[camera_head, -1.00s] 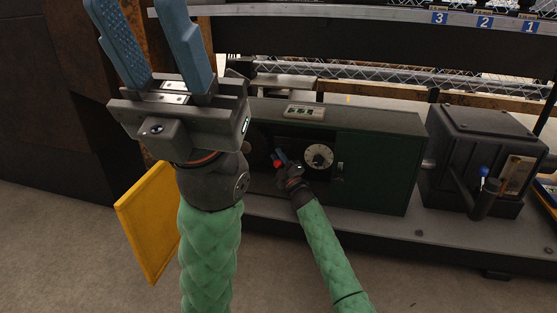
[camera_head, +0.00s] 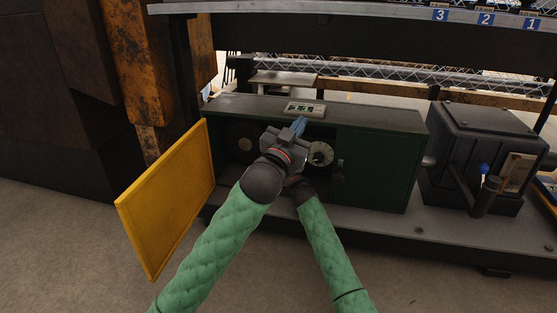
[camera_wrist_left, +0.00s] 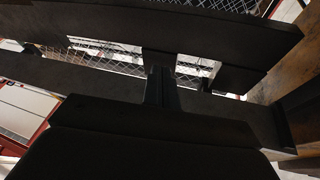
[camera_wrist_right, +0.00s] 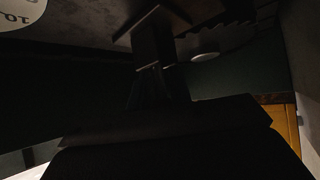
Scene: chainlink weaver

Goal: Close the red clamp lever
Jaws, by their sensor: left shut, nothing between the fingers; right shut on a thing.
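The red clamp lever is hidden in the head view now, behind my left gripper. One second ago its red part showed at my right gripper's fingertips, inside the green cabinet (camera_head: 378,165). My right gripper is mostly covered in the head view. In the right wrist view its fingers (camera_wrist_right: 155,85) are shut on a dark, poorly lit part, seemingly the lever.
A yellow door (camera_head: 168,200) stands open at the cabinet's left. A toothed disc (camera_wrist_right: 215,42) shows near my right fingers. A dark machine box (camera_head: 487,150) with a blue-knobbed handle stands at the right. My two forearms are close together.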

